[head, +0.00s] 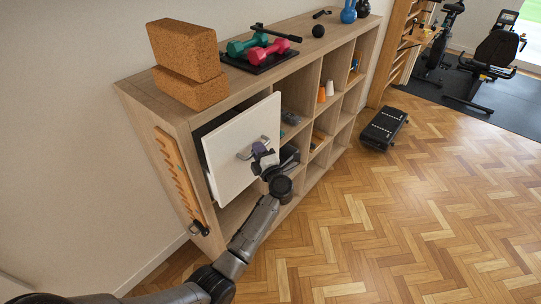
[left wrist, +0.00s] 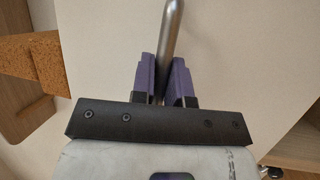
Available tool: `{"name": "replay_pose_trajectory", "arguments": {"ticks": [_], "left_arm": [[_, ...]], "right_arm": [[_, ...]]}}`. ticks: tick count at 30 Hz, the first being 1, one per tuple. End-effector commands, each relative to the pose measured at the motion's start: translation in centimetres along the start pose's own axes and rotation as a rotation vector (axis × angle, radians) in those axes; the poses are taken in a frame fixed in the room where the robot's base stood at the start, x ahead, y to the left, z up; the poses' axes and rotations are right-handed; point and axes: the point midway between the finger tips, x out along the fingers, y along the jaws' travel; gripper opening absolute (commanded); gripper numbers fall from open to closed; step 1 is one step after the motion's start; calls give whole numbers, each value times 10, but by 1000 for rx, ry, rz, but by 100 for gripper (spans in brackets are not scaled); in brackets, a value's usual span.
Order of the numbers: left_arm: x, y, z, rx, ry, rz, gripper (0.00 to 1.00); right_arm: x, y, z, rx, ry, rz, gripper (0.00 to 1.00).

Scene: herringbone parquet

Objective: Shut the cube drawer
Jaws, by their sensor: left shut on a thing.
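The cube drawer (head: 236,150) has a white front and stands out from an upper cubby of the wooden cube shelf (head: 181,119), with a dark gap behind its front. Its metal bar handle (head: 245,156) is on the front's face. My left gripper (head: 261,151) is at the handle, its fingers on either side of the bar. In the left wrist view the purple fingers of the gripper (left wrist: 161,82) are closed around the handle bar (left wrist: 172,32), with the white drawer front (left wrist: 235,50) behind. My right gripper is not in view.
Cork blocks (head: 185,62), and green (head: 246,45) and pink dumbbells (head: 268,51) on a tray, stand on the shelf top. A wooden peg rack (head: 180,180) hangs on the shelf's left side. A black step platform (head: 384,128) stands on the floor to the right. The parquet in front is clear.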

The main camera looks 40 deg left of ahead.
Motion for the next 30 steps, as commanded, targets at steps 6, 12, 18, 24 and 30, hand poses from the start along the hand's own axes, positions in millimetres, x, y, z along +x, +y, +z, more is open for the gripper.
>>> {"name": "replay_pose_trajectory", "arguments": {"ticks": [6,12,18,24,30], "left_arm": [[33,-7,-14,2,3,-2,0],[48,-12,-21,3,2,-2,0],[48,-12,-20,2,2,-2,17],[48,-11,-20,1,2,-1,36],[48,-11,-20,1,1,0,39]], "right_arm": [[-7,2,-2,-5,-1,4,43],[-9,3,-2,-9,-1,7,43],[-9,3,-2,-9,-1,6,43],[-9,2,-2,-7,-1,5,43],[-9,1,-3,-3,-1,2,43]]}}
